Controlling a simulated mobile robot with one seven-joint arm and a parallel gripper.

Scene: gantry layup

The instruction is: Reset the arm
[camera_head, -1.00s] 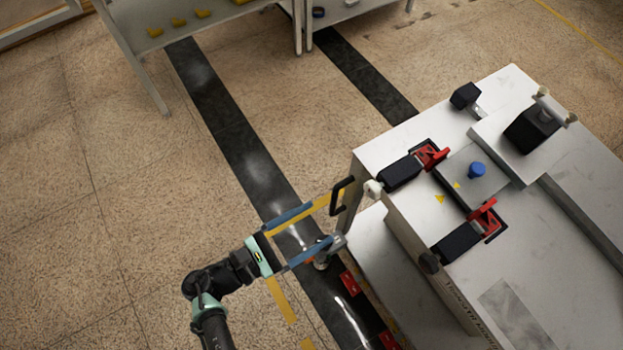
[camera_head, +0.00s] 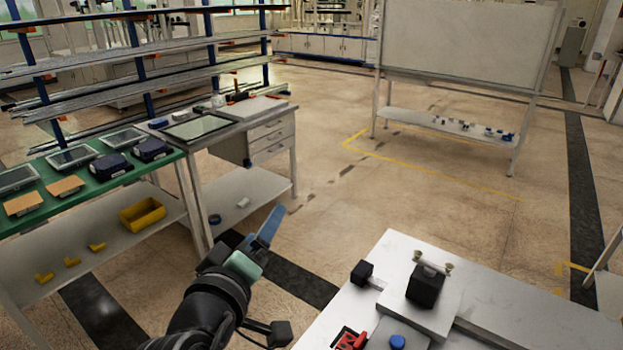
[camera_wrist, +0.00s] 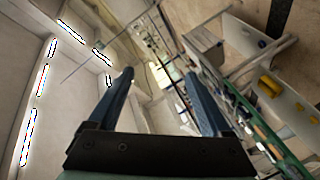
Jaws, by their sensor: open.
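My gripper (camera_head: 265,240) is raised over the floor, left of the white machine table (camera_head: 392,255) in the head view. In the wrist view my gripper (camera_wrist: 160,92) shows two blue fingers spread well apart with nothing between them. The fingers point toward the room, with the ceiling lights at the left of that view. In the head view the fingers overlap, so the gap between them is hidden there.
The machine table carries a black block (camera_head: 425,287), a blue knob (camera_head: 397,341) and a red clamp (camera_head: 348,338). A green workbench (camera_head: 105,181) and a grey bench (camera_head: 235,123) stand left. A whiteboard (camera_head: 470,50) stands behind. Open floor lies between.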

